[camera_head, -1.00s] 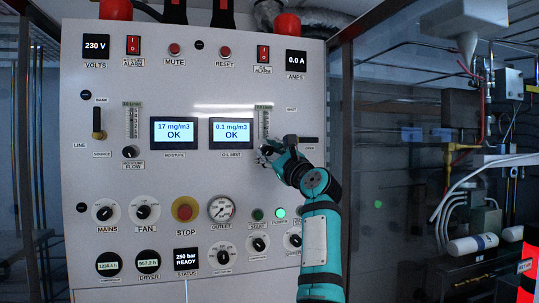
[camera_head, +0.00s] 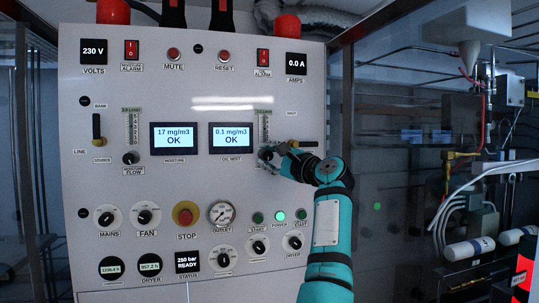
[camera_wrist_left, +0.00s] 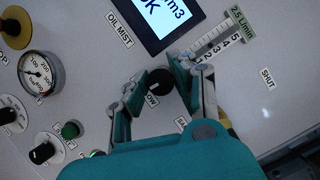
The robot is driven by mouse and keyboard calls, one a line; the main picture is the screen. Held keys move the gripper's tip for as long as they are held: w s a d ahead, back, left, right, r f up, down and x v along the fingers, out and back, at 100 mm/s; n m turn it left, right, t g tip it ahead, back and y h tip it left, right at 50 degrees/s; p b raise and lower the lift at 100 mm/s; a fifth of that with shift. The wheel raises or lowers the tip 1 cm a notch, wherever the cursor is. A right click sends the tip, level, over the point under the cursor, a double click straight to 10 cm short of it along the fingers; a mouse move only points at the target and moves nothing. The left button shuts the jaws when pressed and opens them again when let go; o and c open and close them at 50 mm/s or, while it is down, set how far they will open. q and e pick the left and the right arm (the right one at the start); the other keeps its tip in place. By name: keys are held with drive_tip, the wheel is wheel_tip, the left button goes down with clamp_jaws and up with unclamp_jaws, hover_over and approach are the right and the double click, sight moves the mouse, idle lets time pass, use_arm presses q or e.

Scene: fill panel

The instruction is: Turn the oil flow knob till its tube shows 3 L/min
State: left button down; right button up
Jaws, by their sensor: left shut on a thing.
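The oil flow knob (camera_wrist_left: 154,81) is a black round knob on the pale panel, below its tube. My left gripper (camera_head: 267,156) is at the knob, its fingers on both sides of it in the left wrist view (camera_wrist_left: 160,77). It is shut on the knob, which the fingers mostly hide in the head view. The oil flow tube (camera_head: 264,127) is a narrow upright scale above the gripper. It also shows in the left wrist view (camera_wrist_left: 216,43), where its green label appears to read 2.5 L/min. My right gripper is out of view.
A horizontal lever (camera_head: 305,144) sits close to the right of the gripper. The oil mist screen (camera_head: 231,136) is to its left, reading 0.1 mg/m3 OK. The moisture flow knob (camera_head: 131,158) is farther left. The outlet gauge (camera_head: 221,213) and several dials lie below.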

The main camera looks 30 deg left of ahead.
use_arm(q)
drive_tip(key=shift+f, duration=0.1)
idle(0.3)
drive_tip(key=c, duration=1.4)
unclamp_jaws()
drive_tip(key=o, duration=0.3)
drive_tip(key=shift+d, duration=0.1)
drive_tip(key=shift+o, duration=0.2)
drive_tip(key=shift+d, duration=0.1)
drive_tip(key=r+v, duration=0.1)
drive_tip(key=v, duration=0.6)
drive_tip(key=shift+s+d+f, duration=0.25)
drive_tip(key=shift+d+f, duration=0.05)
drive_tip(key=shift+f, duration=0.1)
